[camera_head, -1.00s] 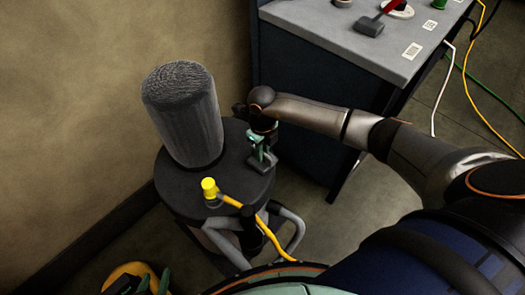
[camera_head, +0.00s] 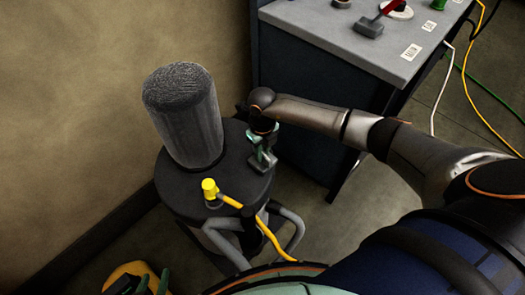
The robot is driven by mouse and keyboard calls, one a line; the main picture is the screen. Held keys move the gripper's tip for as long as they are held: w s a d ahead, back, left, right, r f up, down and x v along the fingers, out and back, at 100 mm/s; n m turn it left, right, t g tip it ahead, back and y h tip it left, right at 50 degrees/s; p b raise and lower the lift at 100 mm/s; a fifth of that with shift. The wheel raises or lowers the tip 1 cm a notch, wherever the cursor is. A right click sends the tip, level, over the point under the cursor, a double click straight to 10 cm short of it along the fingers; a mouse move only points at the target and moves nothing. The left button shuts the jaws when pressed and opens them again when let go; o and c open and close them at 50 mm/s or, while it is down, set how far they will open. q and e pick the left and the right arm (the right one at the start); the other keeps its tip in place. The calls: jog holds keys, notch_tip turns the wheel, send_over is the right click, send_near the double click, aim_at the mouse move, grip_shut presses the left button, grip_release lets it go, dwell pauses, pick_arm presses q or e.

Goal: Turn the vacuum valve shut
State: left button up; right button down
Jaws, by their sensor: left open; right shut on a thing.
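The vacuum unit is a dark round drum (camera_head: 180,196) with a tall grey ribbed cylinder (camera_head: 184,118) on its lid. My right gripper (camera_head: 263,162) points down at the lid's right edge. It is shut on a small part there, seemingly the vacuum valve's handle, which its fingers mostly hide. The valve's position cannot be read. A yellow-capped fitting (camera_head: 209,187) with a yellow hose (camera_head: 268,236) stands at the lid's front, apart from the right gripper. My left gripper (camera_head: 150,286) is open at the bottom left, partly cut off by the frame.
Grey bent tubes (camera_head: 290,232) stand at the drum's front right. A dark cabinet with a grey top (camera_head: 330,36) is behind my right arm. A wall (camera_head: 70,90) is close on the left. Cables (camera_head: 470,92) lie on the floor at the right.

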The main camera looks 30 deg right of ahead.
jog(key=m+p, duration=0.1)
jog(key=m, duration=0.2)
jog(key=shift+r+m, duration=0.1)
jog(key=shift+m, duration=0.2)
jog(key=m+p, duration=0.1)
jog(key=m, duration=0.2)
jog(key=shift+m+p, duration=0.3)
jog(key=m+p, duration=0.2)
jog(key=m, duration=0.2)
jog(key=shift+m, duration=0.3)
jog(key=m+p, duration=0.2)
jog(key=m, duration=0.2)
jog(key=shift+m, duration=0.3)
jog(key=c, duration=0.8)
grip_release()
notch_tip(320, 180, up, 12)
jog(key=shift+r+p, duration=0.2)
jog(key=shift+p, duration=0.4)
